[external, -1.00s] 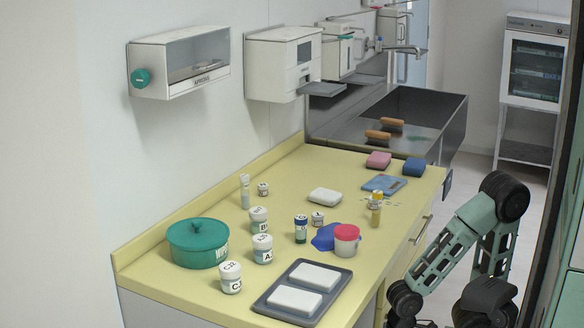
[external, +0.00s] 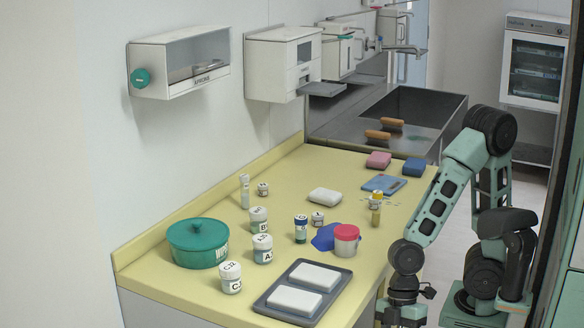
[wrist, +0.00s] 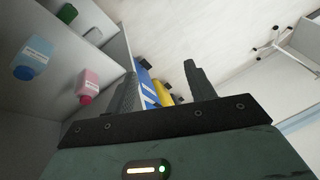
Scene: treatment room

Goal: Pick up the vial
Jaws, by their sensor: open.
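Several small containers on the yellow counter could be the vial; I cannot tell which one is meant. A small blue-and-green labelled vial (external: 301,229) stands upright mid-counter. A slim clear tube (external: 245,191) stands near the wall. My gripper (wrist: 163,80) is open and empty in the wrist view, with both fingers apart. In the external view my arm's end is low beside the counter's front right edge, away from all of these; its fingertips are not clear there.
White jars (external: 263,249), a green lidded pot (external: 198,243), a red-lidded cup (external: 346,240) and a grey tray (external: 259,303) crowd the counter's near half. A sink (external: 430,112) lies beyond. The wrist view shows shelves with a blue bottle (wrist: 32,58) and a pink bottle (wrist: 88,84).

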